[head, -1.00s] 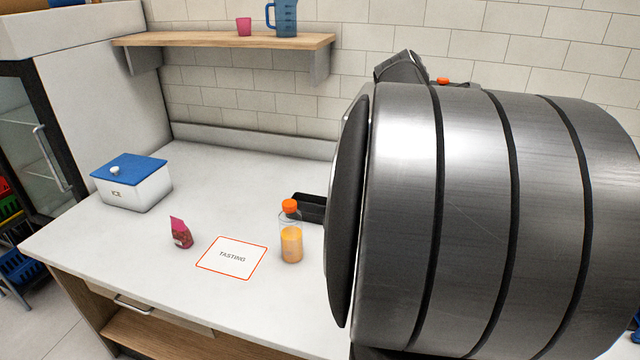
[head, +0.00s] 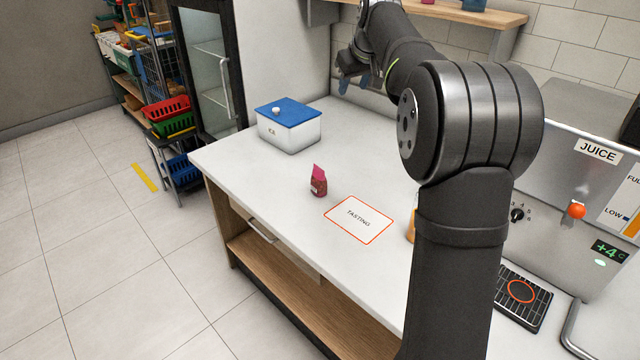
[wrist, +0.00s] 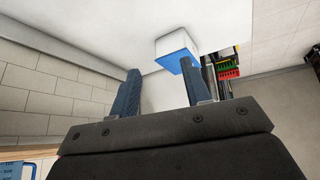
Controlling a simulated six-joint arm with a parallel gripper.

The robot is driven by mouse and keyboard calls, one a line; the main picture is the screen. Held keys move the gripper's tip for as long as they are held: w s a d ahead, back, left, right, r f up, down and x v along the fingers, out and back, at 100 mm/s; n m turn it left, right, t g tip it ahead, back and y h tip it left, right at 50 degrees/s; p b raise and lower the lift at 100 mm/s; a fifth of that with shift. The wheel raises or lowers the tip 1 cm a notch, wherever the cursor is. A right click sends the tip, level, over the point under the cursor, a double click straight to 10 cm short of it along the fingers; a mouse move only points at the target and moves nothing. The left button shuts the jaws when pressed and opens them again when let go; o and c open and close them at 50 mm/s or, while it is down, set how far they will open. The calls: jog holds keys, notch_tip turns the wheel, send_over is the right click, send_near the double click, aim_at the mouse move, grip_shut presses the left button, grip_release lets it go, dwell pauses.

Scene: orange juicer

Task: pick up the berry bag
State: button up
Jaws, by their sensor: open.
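The berry bag (head: 318,181) is a small pink and dark red pouch standing upright on the white counter, left of the tasting mat (head: 359,219) in the head view. My gripper (head: 350,86) is at the back of the counter by the wall, high and well apart from the bag. Its two blue-grey fingers show in the wrist view (wrist: 165,92), spread with nothing between them. The bag does not show in the wrist view.
A white ice box with a blue lid (head: 289,125) stands behind the bag and also shows in the wrist view (wrist: 176,46). The juice bottle (head: 411,226) is mostly hidden by my arm. The juicer (head: 570,190) stands at right. The counter around the bag is clear.

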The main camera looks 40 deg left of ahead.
jog(key=s+a+f, duration=0.1)
jog(key=s+a, duration=0.2)
jog(key=a, duration=0.1)
send_near(320, 169)
jog(key=shift+m+g+y, duration=0.3)
jog(key=shift+g+y, duration=0.1)
jog(key=shift+w+d+x, duration=0.1)
jog(key=shift+w+x, duration=0.05)
jog(key=shift+x, duration=1.35)
jog(key=shift+w+d+x, duration=0.1)
jog(key=shift+x, duration=1.4)
jog(key=shift+w+x, duration=0.15)
jog(key=shift+x, duration=1.35)
jog(key=shift+c, duration=0.2)
grip_shut()
